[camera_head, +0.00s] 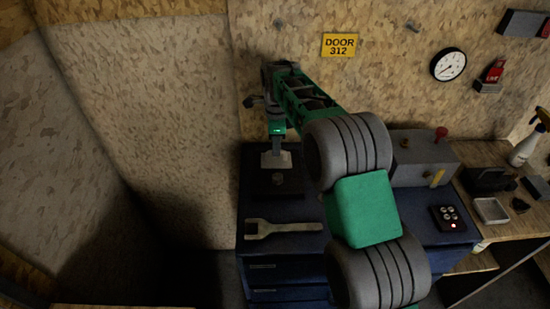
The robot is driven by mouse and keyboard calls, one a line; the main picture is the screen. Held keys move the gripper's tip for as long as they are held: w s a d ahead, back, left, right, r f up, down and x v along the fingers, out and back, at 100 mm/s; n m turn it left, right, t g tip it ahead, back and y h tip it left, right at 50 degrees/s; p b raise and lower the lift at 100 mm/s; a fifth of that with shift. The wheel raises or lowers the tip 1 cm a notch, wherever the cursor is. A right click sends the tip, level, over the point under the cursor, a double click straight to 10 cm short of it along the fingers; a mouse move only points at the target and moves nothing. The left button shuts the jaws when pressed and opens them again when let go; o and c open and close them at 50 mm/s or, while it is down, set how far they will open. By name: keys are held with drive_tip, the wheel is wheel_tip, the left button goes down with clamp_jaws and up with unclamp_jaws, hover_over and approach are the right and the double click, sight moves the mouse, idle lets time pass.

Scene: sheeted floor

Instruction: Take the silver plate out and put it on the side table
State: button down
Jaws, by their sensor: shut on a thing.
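My gripper (276,149) points down over the left part of the blue drawer cabinet (286,254). It is shut on a small pale, silvery plate (270,161), which is partly hidden by the fingers. Just below and in front of the plate is a low dark block (265,185) with a round grey knob on top. I cannot tell whether the plate still touches this block. A wooden table (512,228) stands at the right, beside the cabinet.
A wrench (283,228) lies on the cabinet's front edge. A grey box (425,165) with a red knob and a small button panel (449,217) are to the right. A metal tray (491,210), a dark device and a spray bottle (527,145) occupy the wooden table. My arm hides the cabinet's middle.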

drive_tip(key=shift+r, duration=0.15)
drive_tip(key=shift+r+p, duration=1.85)
drive_tip(key=shift+r, duration=0.55)
wheel_tip(320, 180, up, 4)
drive_tip(key=p, duration=0.3)
drive_tip(key=s+d+n+b, duration=0.1)
drive_tip(key=s+d+n, duration=0.5)
drive_tip(key=s+n, duration=0.3)
drive_tip(key=s+d+n+b, duration=0.2)
drive_tip(key=s+d+n, duration=0.5)
drive_tip(key=s+n, duration=0.2)
drive_tip(key=shift+s, duration=1)
